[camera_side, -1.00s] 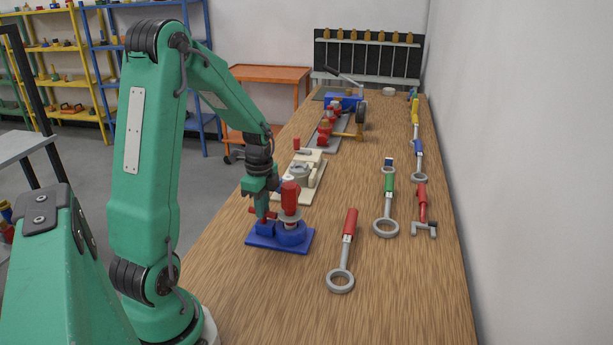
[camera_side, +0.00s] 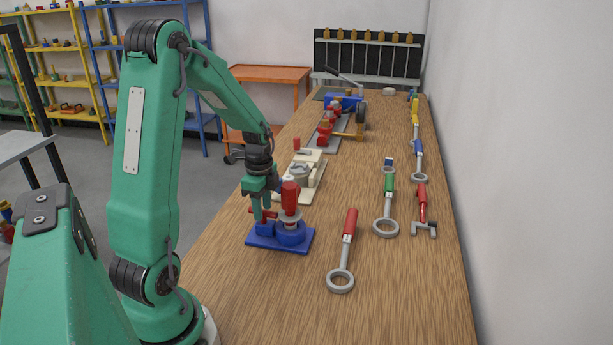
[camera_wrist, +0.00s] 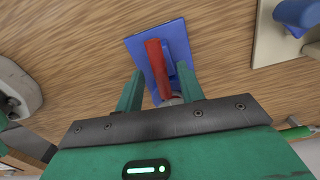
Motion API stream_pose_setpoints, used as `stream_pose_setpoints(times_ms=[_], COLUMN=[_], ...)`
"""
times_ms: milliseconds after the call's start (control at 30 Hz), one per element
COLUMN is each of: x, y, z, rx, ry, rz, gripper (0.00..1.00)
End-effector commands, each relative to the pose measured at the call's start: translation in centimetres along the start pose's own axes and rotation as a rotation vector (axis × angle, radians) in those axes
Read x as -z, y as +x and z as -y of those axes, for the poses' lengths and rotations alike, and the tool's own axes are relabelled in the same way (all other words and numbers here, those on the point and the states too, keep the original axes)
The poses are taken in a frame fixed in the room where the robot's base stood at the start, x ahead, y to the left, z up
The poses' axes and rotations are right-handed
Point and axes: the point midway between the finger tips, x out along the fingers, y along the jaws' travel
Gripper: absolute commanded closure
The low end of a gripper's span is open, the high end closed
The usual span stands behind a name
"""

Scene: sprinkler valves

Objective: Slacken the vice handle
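A blue fixture (camera_side: 261,242), which I take for the vice, stands on the wooden bench on a flat base. It has an upright red cylinder (camera_side: 290,196) above a grey disc and a short red bar low on its left side. My gripper (camera_side: 262,214) points down at this left side, close to the red bar. In the wrist view my gripper (camera_wrist: 160,90) has its two green fingers apart, with a red bar (camera_wrist: 156,66) between them and gaps on both sides. The blue base (camera_wrist: 182,45) lies beneath. Contact with the bar cannot be told.
A ring-ended tool with a red grip (camera_side: 349,224) lies to the right on the bench. More tools (camera_side: 388,205) lie along the wall side. A cream fixture (camera_side: 312,180) and a red-topped assembly (camera_side: 325,130) stand farther back. The front of the bench is clear.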

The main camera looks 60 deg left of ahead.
Motion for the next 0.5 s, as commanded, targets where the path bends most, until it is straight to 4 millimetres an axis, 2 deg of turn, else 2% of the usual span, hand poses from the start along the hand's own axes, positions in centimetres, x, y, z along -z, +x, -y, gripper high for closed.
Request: stream_pose_setpoints(times_ms=[267, 500], x=[0.0, 0.0], y=[-2.1, -5.3], z=[0.1, 0.1], rx=[0.004, 0.005], ry=[0.000, 0.000], rz=[0.000, 0.000], gripper=[0.62, 0.62])
